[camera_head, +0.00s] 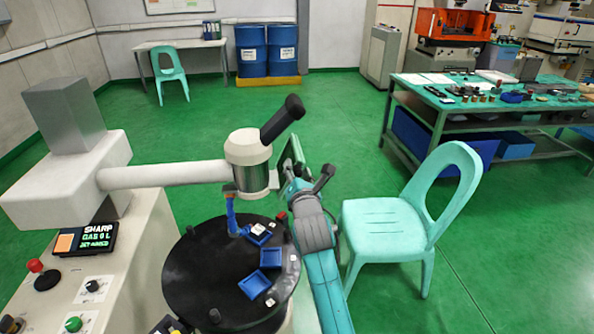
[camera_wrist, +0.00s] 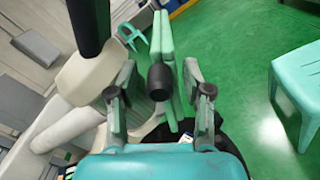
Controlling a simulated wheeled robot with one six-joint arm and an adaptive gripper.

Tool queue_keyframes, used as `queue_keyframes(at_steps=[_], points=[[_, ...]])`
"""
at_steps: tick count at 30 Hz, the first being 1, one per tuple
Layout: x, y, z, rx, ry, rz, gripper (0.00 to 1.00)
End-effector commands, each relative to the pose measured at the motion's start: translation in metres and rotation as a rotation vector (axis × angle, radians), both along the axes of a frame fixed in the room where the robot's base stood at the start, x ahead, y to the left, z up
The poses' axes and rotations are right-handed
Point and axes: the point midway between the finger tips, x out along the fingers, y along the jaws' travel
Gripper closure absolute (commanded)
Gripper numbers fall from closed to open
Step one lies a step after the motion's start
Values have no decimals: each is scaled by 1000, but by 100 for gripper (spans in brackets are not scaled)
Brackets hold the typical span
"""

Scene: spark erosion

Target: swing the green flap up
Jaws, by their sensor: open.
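The green flap (camera_wrist: 166,45) shows in the wrist view as thin, upright pale green panels ahead of my gripper. In the head view it is a dark green panel (camera_head: 290,154) just right of the microscope-like machine head (camera_head: 250,150), partly hidden. My gripper (camera_wrist: 160,72) is open, one finger on each side of the view. A round black knob or cylinder end (camera_wrist: 159,82) shows between the fingers, in front of the panels. I cannot tell whether anything touches. In the head view my gripper (camera_head: 305,183) is beside the flap, at the end of my teal arm.
A round black table (camera_head: 190,280) with small blue trays (camera_head: 270,258) lies left of my arm. A white control console (camera_head: 125,265) stands further left. A mint chair (camera_head: 385,222) stands close on the right. A workbench (camera_head: 437,110) is at the back right. Green floor is open behind.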

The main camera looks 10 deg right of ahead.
Motion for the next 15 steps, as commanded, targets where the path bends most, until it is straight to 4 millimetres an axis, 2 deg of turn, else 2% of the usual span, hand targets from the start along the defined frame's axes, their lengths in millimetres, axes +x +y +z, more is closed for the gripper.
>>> queue_keyframes(at_steps=[15], points=[[-92, 1, -1, 0, 1, 2, 50]])
